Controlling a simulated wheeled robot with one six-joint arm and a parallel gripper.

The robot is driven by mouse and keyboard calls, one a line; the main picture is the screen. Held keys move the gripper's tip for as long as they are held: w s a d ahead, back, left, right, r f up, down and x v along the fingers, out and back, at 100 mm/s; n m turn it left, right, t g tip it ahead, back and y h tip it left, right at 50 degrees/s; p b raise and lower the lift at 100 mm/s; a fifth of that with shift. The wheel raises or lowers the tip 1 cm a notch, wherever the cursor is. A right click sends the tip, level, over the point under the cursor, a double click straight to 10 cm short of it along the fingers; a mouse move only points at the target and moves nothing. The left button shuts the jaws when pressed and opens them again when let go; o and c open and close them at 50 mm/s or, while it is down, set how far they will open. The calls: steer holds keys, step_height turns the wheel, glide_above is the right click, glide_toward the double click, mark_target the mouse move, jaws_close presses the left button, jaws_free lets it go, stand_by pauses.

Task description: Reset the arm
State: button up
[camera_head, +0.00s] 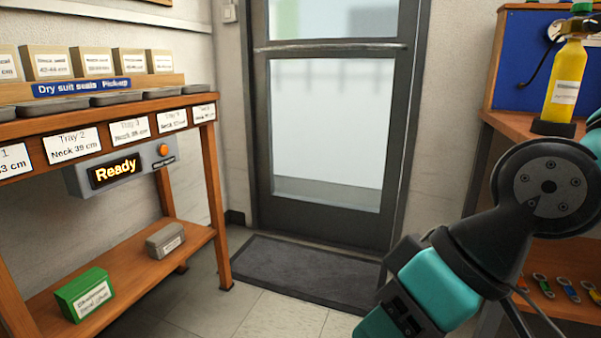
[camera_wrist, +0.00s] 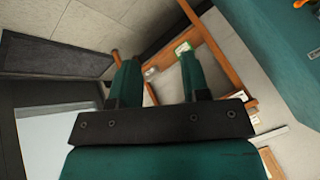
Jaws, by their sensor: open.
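My arm reaches in from the right side of the head view, with its black joint and teal links. Its end runs out of that view at the bottom. In the wrist view my gripper (camera_wrist: 155,85) shows its two teal fingers apart, with nothing between them. Beyond the fingers are the tiled floor and the orange wooden frame of a shelf unit, tilted in the picture.
An orange shelf unit (camera_head: 212,180) with trays and a "Ready" display (camera_head: 115,173) stands left. A green box (camera_head: 84,294) and a grey box (camera_head: 165,240) sit on its lower shelf. A dark mat (camera_head: 305,270) lies before the glass door (camera_head: 325,130). A yellow cylinder (camera_head: 566,85) stands right.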

steer(key=s+d+r+m+h+p, duration=0.1)
steer(key=s+d+r+h+p, duration=0.2)
steer(key=d, duration=0.5)
step_height(320, 180, up, 36)
steer(key=p, duration=3.6)
steer(key=shift+a+r+g+y, duration=0.25)
steer(key=shift+a+g+y, duration=0.05)
steer(key=shift+a, duration=0.1)
steer(key=shift+w, duration=0.1)
steer(key=shift+a, duration=0.1)
